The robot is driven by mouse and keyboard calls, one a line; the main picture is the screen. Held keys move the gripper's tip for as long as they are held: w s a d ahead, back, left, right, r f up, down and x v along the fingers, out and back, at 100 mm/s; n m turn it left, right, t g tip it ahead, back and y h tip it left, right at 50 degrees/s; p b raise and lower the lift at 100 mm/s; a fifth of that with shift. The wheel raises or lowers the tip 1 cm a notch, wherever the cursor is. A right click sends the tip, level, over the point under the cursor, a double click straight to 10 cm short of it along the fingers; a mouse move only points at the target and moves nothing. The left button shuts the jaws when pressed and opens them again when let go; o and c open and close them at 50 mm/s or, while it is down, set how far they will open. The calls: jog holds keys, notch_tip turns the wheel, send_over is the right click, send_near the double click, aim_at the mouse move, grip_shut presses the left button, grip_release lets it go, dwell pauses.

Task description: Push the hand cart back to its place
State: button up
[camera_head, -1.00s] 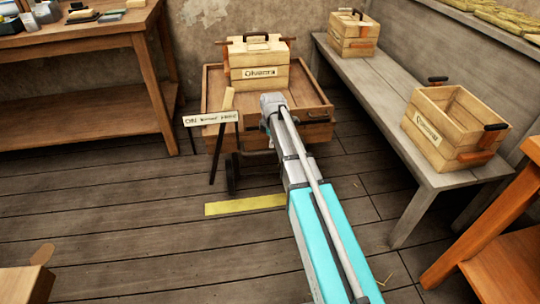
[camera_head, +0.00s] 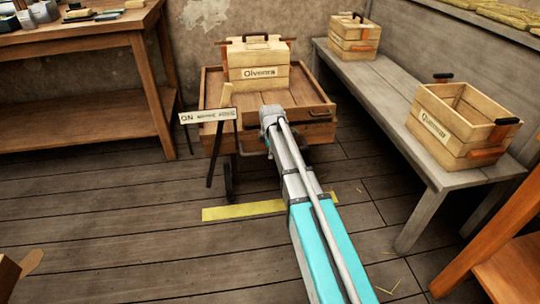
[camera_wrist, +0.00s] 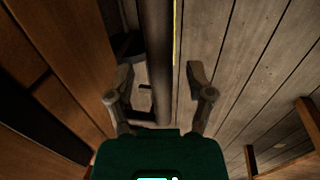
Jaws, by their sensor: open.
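The wooden hand cart (camera_head: 212,98) stands by the back wall, with a flat wooden bed, a dark wheel and a sign on its near left side. A labelled light wood crate (camera_head: 258,78) sits on it. A yellow strip (camera_head: 243,210) lies on the floor just in front of the cart. My arm reaches to the cart's near side and hides part of it. In the wrist view my gripper (camera_wrist: 159,75) is open, with its fingers on either side of a dark bar (camera_wrist: 157,45). I cannot tell whether they touch it.
A grey bench (camera_head: 385,110) on the right bears an open crate (camera_head: 462,126) and a smaller crate (camera_head: 353,37). A wooden workbench (camera_head: 80,98) stands at the left. An orange-brown wooden table (camera_head: 500,240) is at the lower right.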

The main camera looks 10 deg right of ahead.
jog(key=shift+w+f, duration=0.1)
jog(key=shift+f, duration=0.3)
grip_shut()
